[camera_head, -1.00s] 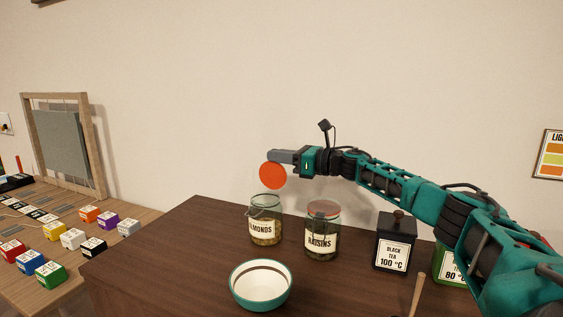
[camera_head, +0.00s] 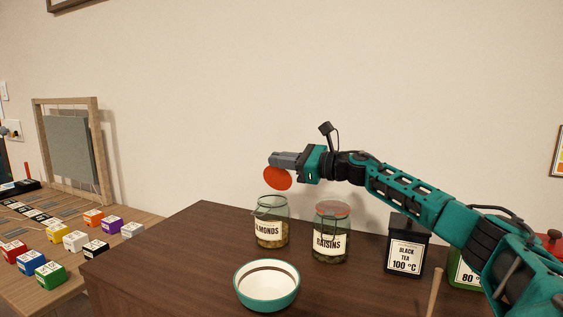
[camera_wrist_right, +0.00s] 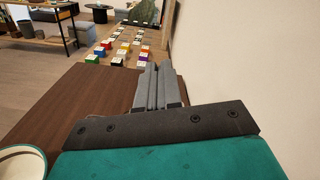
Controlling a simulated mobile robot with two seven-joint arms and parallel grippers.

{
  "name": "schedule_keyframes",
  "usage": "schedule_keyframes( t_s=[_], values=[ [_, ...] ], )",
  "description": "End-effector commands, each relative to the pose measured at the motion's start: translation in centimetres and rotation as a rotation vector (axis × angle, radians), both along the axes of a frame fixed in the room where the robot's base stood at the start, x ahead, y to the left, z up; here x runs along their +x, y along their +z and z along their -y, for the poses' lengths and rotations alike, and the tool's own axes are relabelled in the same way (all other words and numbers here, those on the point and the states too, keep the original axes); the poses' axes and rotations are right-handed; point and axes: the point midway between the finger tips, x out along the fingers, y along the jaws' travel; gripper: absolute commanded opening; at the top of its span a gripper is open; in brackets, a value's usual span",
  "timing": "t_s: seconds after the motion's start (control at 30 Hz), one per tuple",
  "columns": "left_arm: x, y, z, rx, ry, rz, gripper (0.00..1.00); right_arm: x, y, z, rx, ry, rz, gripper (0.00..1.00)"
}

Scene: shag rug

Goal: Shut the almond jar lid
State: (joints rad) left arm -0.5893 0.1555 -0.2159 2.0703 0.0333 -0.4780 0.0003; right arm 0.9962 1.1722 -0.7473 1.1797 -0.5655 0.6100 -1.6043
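The almond jar (camera_head: 272,233) is a glass jar with a white label, standing on the dark brown table. Its round orange-red lid (camera_head: 279,180) is raised and tilted above the jar's mouth, clear of the rim. My right gripper (camera_head: 276,160) is just above the lid, hiding its upper edge; I cannot tell whether they touch. In the right wrist view, the gripper's grey fingers (camera_wrist_right: 157,84) are together with nothing visible between them. The lid and jar do not show there. My left gripper is not in view.
The raisins jar (camera_head: 332,234), with its red lid down, stands close to the right. A black tea tin (camera_head: 407,246) is farther right. A teal-rimmed bowl (camera_head: 267,286) sits in front. Coloured blocks (camera_head: 74,241) lie on the lower wooden table at left.

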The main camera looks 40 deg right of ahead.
Motion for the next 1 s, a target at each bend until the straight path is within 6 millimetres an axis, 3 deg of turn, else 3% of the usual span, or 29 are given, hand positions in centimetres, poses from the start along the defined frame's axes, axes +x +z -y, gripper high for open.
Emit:
schedule_keyframes(
  t_s=[0.1,0.4,0.73,1.0],
  values=[
    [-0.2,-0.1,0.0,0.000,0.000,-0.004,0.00,0.0,-0.1,0.0,0.000,-0.001,-0.002,0.00],
    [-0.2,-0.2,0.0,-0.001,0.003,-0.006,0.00,0.0,-0.1,0.0,0.001,-0.001,-0.003,0.31],
    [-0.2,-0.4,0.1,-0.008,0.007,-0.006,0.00,-0.4,-0.2,0.3,0.001,-0.002,-0.002,0.31],
    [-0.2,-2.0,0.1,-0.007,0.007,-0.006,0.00,-4.4,-0.6,2.4,-0.003,-0.004,-0.005,0.31]
  ],
)
